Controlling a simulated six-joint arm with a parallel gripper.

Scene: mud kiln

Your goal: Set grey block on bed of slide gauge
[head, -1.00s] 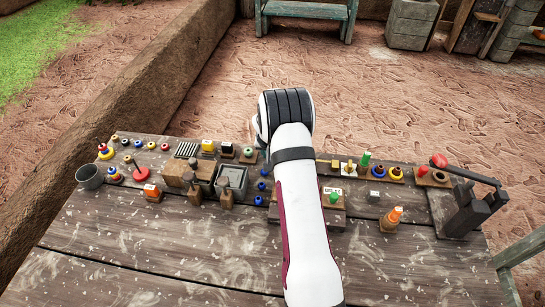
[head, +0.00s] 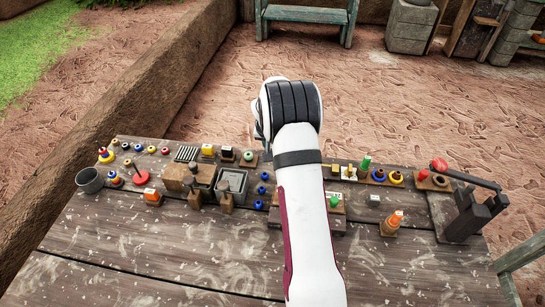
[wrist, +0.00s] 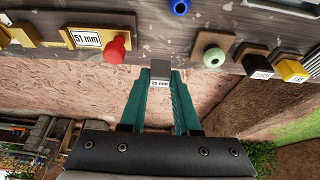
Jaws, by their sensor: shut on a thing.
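My gripper (wrist: 160,84) is shut on a small grey block (wrist: 160,70) with a white number label, held between the tips of its teal fingers in the wrist view. In the head view my arm hides most of the gripper and the block. A yellow bar with a "51 mm" label and a red knob (wrist: 116,48), apparently the slide gauge (wrist: 60,38), is left of the held block in the wrist view. The held block is apart from it. The gauge is largely behind my arm in the head view, where its bed cannot be made out.
A green knob on a wooden base (wrist: 212,60) is right of the block in the wrist view. Blue balls (head: 262,190) lie left of my arm. The table's front (head: 150,260) is clear.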

